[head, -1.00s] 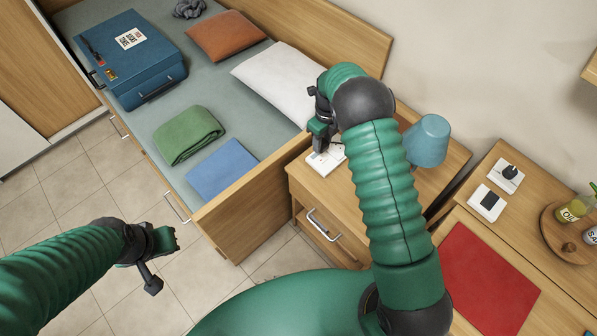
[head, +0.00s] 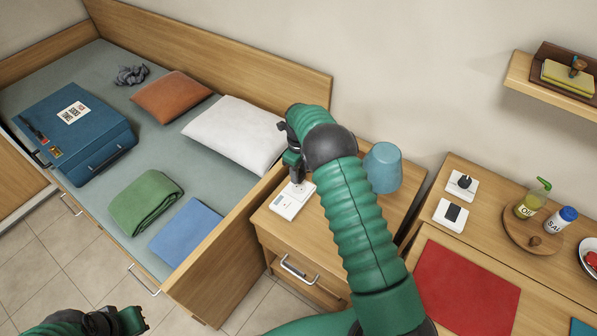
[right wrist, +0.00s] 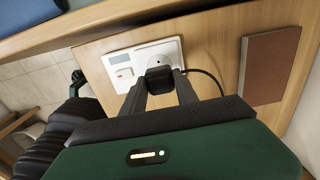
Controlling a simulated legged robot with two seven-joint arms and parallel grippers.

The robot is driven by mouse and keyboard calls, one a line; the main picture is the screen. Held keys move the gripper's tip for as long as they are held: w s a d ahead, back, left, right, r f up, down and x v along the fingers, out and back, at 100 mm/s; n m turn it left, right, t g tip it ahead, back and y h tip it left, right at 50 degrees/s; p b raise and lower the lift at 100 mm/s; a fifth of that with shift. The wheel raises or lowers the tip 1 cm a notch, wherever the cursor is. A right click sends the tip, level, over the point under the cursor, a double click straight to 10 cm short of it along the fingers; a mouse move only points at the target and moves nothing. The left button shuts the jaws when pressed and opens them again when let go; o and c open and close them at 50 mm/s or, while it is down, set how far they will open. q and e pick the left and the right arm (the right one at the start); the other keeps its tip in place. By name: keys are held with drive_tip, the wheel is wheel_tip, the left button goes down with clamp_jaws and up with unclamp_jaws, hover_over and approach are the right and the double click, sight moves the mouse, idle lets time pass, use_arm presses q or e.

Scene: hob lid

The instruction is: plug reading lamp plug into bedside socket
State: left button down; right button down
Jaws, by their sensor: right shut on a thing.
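My right gripper (right wrist: 160,88) is shut on the black lamp plug (right wrist: 160,77). The plug is in front of the round outlet of the white bedside socket plate (right wrist: 123,75) and hides part of it. I cannot tell whether its pins are inside. A dark cord (right wrist: 211,77) curves off to the right. In the head view my right gripper (head: 294,168) is over the socket plate (head: 288,207) on the bedside table. The blue reading lamp (head: 383,168) stands behind my right arm. My left gripper (head: 132,320) is at the lower left, away from the table; its jaws are unclear.

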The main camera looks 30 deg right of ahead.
sight(299, 188)
drive_tip(key=shift+f+b, duration=1.3)
drive_tip(key=shift+f, duration=0.8)
drive_tip(key=shift+p, duration=0.6)
drive_tip(key=shift+f+b, duration=0.35)
drive_tip(key=shift+f, duration=0.15)
idle(0.5)
drive_tip(key=c, duration=0.9)
unclamp_jaws()
drive_tip(key=shift+o, duration=0.2)
drive_tip(key=shift+r, duration=0.1)
